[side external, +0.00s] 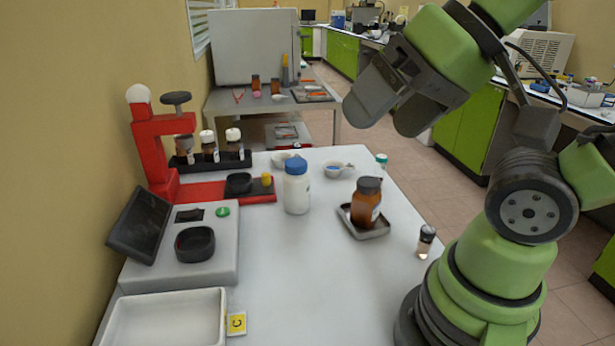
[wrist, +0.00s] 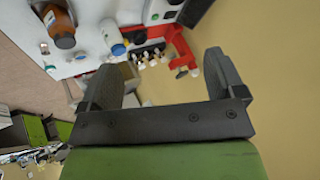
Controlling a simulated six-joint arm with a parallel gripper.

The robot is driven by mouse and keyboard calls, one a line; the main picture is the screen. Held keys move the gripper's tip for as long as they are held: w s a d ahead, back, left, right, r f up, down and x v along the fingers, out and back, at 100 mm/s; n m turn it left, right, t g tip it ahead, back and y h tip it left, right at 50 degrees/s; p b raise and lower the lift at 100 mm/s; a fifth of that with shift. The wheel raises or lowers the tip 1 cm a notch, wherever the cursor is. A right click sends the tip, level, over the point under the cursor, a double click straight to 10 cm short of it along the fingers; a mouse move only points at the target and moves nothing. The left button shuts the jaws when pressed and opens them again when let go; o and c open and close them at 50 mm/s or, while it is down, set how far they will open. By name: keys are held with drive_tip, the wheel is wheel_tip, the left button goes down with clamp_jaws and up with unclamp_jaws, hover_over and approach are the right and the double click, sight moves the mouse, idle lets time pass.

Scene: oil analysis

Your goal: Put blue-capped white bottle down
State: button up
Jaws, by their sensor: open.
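The blue-capped white bottle (side external: 297,188) stands upright on the white table, right of the red press. It also shows in the wrist view (wrist: 112,38), near the top. My gripper (side external: 384,104) is raised above and to the right of the bottle, clear of it. Its two fingers are apart with nothing between them. In the wrist view my gripper (wrist: 165,82) also shows open and empty.
A brown bottle (side external: 366,202) stands on a metal tray (side external: 367,233), right of the white bottle. A small vial (side external: 426,241) stands near the right edge. The red press (side external: 160,150), a grey device (side external: 225,250) and a white tray (side external: 165,320) line the left. Small dishes sit behind.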

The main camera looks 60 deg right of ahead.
drive_tip(key=w+d+f+m+t+h, duration=0.1)
drive_tip(key=w+d+f+m+h, duration=0.2)
drive_tip(key=w, duration=0.5)
drive_tip(key=w+d+f+m+t+h, duration=0.15)
drive_tip(key=w+f, duration=0.25)
drive_tip(key=w, duration=0.4)
drive_tip(key=h, duration=0.3)
approach(300, 176)
drive_tip(key=w+a+r, duration=0.2)
drive_tip(key=w+r, duration=0.1)
drive_tip(key=r, duration=0.1)
wheel_tip(300, 176, down, 7)
drive_tip(key=s+d+n+t+h, duration=0.1)
drive_tip(key=d+n+t+h, duration=0.1)
drive_tip(key=x, duration=1)
drive_tip(key=shift+s+d, duration=0.2)
drive_tip(key=shift+d, duration=0.05)
drive_tip(key=shift+c, duration=0.2)
